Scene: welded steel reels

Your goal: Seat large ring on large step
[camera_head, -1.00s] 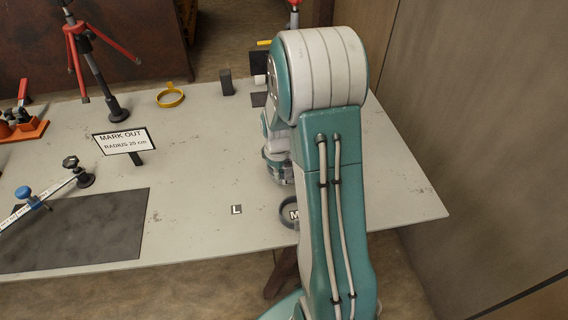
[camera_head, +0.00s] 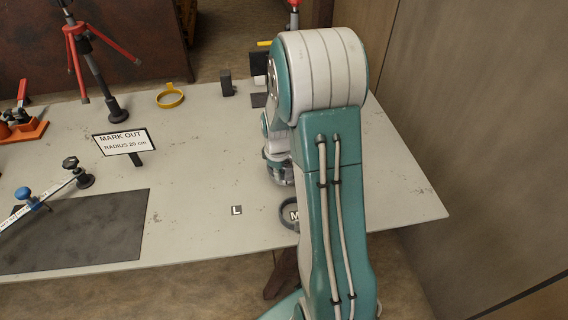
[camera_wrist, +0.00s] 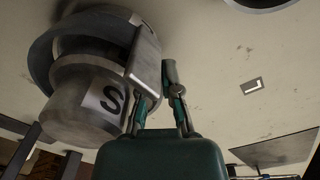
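In the wrist view a stepped steel piece with an S label (camera_wrist: 90,107) fills the left side, its narrow step nearest the camera. The large ring, a blue-grey band (camera_wrist: 42,55), curves around the wider part behind that step. How deep it sits, and whether it touches all round, I cannot tell. My gripper (camera_wrist: 160,62) is at the ring's right side, one finger on each side of its wall, and appears shut on it. In the head view my arm hides the stepped piece and ring; the wrist end (camera_head: 278,168) shows low over the table.
The L label (camera_head: 236,210) lies bare on the table (camera_head: 190,190). A dark ring by the M label (camera_head: 287,212) is partly behind my arm. The table's right side is clear.

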